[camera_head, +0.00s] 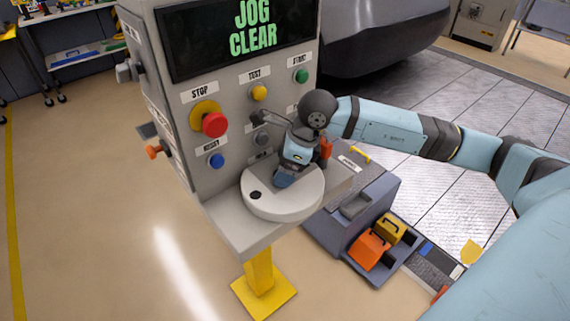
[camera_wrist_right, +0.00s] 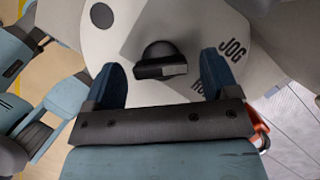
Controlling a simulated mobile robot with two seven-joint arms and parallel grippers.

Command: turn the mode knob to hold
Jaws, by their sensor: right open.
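The mode knob (camera_wrist_right: 160,60) is black with a grey-faced bar. In the right wrist view it lies between the two blue fingers of my open right gripper (camera_wrist_right: 165,80), with gaps on both sides. The bar runs roughly crosswise. A "JOG" label (camera_wrist_right: 233,48) stands to its right; a second label (camera_wrist_right: 203,88), starting "HO", is partly hidden by the right finger. In the head view my right gripper (camera_head: 285,179) points down over the round white disc (camera_head: 283,208) on the console ledge, and the knob is hidden behind it. My left gripper is not in view.
The console panel carries a red stop button (camera_head: 214,124), blue reset button (camera_head: 216,160), yellow test button (camera_head: 259,93) and green start button (camera_head: 301,76). The screen (camera_head: 245,35) reads "JOG CLEAR". A grey bin unit (camera_head: 325,228) with orange and yellow items stands lower right.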

